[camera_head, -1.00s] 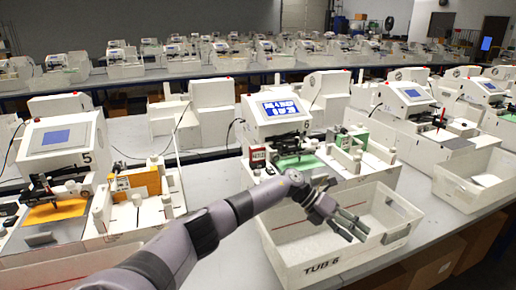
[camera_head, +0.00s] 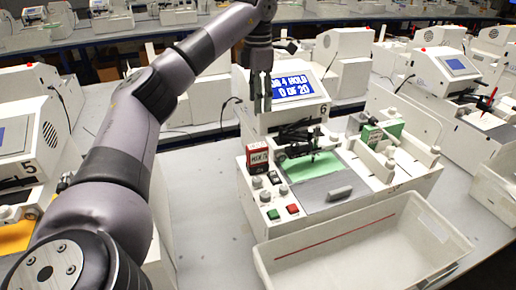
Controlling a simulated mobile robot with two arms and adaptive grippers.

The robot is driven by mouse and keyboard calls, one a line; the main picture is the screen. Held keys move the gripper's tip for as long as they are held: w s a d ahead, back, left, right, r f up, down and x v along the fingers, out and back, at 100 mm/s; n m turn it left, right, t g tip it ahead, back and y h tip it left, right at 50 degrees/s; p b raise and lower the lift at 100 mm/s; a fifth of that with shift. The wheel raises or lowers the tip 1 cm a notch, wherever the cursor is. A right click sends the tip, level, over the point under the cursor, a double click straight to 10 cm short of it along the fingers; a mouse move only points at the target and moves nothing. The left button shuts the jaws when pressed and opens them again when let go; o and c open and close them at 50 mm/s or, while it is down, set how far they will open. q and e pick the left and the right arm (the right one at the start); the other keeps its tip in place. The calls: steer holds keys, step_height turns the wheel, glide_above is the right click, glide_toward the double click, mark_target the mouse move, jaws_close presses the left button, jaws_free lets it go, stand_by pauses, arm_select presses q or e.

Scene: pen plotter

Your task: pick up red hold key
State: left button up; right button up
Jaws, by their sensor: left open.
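A small red key (camera_head: 293,209) sits on the front left panel of the white plotter (camera_head: 245,187), beside a green key (camera_head: 273,214). My right gripper is out of view.
A white tub (camera_head: 445,235) with a thin red line inside stands in front of the plotter. A green pad (camera_head: 312,166) lies under the pen carriage. Another plotter (camera_head: 45,120) stands at left, partly behind my arm. Grey bench top (camera_head: 205,200) is clear left of the plotter.

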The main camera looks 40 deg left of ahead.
arm_select(q)
steer(key=p, duration=0.1)
glide_toward(257, 146)
steer(key=f, duration=0.2)
steer(key=f+p, duration=0.1)
steer(key=f, duration=0.1)
steer(key=shift+w+f, duration=0.2)
steer(key=shift+f, duration=0.55)
steer(key=shift+f+p, duration=0.35)
steer(key=shift+p, duration=0.25)
step_height(257, 146, down, 4)
steer(key=shift+s+a+r+p, duration=0.1)
steer(key=shift+s+r+p, duration=0.1)
steer(key=shift+p, duration=0.65)
steer(key=shift+w+f, duration=0.1)
steer(key=shift+f, duration=0.35)
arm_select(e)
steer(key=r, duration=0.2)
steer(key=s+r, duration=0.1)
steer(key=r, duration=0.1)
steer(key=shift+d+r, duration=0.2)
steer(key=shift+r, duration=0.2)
